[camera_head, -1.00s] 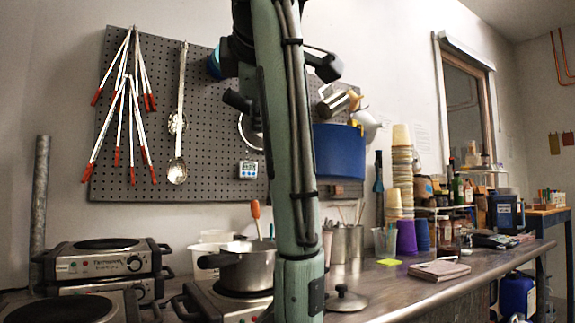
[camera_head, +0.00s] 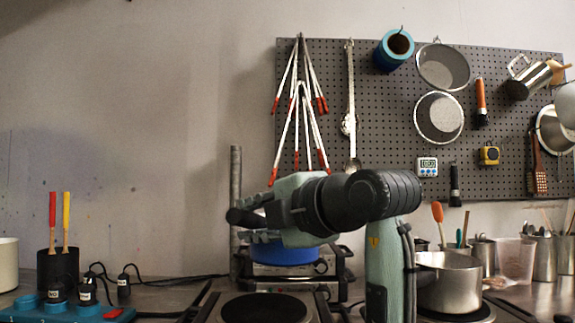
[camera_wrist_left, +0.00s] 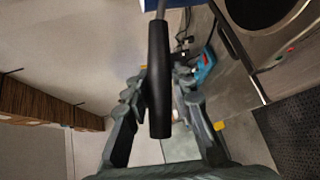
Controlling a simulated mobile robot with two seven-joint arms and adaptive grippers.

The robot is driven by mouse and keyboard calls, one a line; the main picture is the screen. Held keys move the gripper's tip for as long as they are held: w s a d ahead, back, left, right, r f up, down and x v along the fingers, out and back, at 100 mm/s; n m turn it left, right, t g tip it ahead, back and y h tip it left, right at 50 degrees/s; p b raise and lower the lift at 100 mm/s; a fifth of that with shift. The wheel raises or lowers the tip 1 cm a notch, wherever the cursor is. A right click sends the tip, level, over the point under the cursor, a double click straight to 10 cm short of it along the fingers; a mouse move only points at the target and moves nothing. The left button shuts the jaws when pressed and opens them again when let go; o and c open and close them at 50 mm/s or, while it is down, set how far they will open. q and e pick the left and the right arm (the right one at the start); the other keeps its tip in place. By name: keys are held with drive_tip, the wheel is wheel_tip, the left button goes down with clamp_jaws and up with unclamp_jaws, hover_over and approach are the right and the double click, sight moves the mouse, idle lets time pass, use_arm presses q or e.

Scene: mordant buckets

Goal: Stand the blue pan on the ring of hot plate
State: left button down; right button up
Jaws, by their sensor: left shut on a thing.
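In the head view my left gripper (camera_head: 262,208) is in front of the pegboard's lower left, above the hot plates. In the left wrist view the left gripper (camera_wrist_left: 160,92) is shut on the black handle (camera_wrist_left: 159,75) of the blue pan, whose blue edge (camera_wrist_left: 180,3) shows at the top. In the head view the blue pan (camera_head: 285,254) shows just under the gripper, mostly hidden by it. The front hot plate's dark round ring (camera_head: 263,308) is bare and lies below the pan in the picture. My right gripper is out of view.
More hot plates (camera_head: 322,268) are stacked behind. A steel pot (camera_head: 450,282) stands at the right on another plate. Tools hang on the pegboard (camera_head: 390,120).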

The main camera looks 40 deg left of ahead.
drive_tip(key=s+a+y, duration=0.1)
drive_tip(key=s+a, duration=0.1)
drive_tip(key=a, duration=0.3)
use_arm(q)
drive_tip(key=s+a+f+n+g+b, duration=0.1)
drive_tip(key=s+f+b, duration=0.2)
drive_tip(key=f, duration=0.6)
drive_tip(key=shift+f+g, duration=0.2)
drive_tip(key=shift+g, duration=0.1)
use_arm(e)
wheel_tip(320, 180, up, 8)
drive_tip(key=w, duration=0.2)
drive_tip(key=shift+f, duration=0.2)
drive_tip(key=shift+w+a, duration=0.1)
use_arm(q)
drive_tip(key=shift+d+r, duration=0.1)
drive_tip(key=shift+r, duration=0.2)
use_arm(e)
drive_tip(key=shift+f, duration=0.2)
use_arm(q)
drive_tip(key=shift+f+b, duration=0.35)
drive_tip(key=shift+b, duration=0.7)
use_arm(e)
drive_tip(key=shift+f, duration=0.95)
use_arm(q)
drive_tip(key=c, duration=1.2)
unclamp_jaws()
drive_tip(key=v, duration=1.2)
drive_tip(key=shift+f, duration=0.15)
